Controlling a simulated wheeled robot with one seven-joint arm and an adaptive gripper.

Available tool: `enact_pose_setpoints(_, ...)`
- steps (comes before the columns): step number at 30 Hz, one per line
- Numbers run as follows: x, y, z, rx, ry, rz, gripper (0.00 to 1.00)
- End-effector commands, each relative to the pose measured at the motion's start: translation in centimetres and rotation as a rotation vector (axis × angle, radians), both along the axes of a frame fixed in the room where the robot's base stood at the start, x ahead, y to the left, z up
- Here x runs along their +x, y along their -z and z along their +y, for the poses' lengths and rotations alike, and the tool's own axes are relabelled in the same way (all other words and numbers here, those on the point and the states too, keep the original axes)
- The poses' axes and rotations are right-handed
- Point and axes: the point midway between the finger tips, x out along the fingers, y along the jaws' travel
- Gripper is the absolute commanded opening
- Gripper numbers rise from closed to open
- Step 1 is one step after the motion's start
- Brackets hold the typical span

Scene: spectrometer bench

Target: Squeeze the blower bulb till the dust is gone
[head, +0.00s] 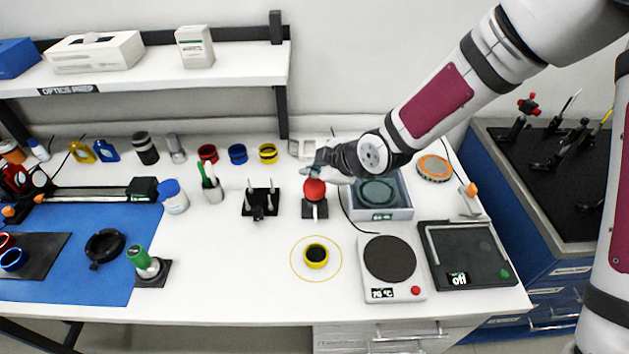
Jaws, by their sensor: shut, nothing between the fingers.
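The red blower bulb (315,189) sits on a small dark stand (308,210) in the middle of the bench, with a pale nozzle pointing to the front. My gripper (311,172) comes in from the right and is at the top of the bulb. Its fingers are shut with nothing between them; whether they touch the bulb I cannot tell. In front of the nozzle a yellow-rimmed round piece with a dark centre (316,255) lies inside a thin yellow circle. Any dust on it is too small to make out.
A hot plate (390,258) and a dark flat device reading "off" (468,256) stand at the right front. A tray (391,214) is beneath my forearm. A dark holder with pins (260,202) is left of the bulb. The bench front between mat and circle is clear.

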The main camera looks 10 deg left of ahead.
Motion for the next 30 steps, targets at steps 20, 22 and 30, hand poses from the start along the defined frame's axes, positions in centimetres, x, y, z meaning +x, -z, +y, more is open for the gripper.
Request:
enact_pose_setpoints(20, -0.1, -4.7, 0.0, 0.001, 0.001, -0.002, 0.0)
enact_pose_setpoints(22, 0.0, -5.0, 0.0, 0.001, -0.001, -0.001, 0.0)
enact_pose_setpoints(30, 0.0, -5.0, 0.0, 0.0, 0.0, -0.001, 0.0)
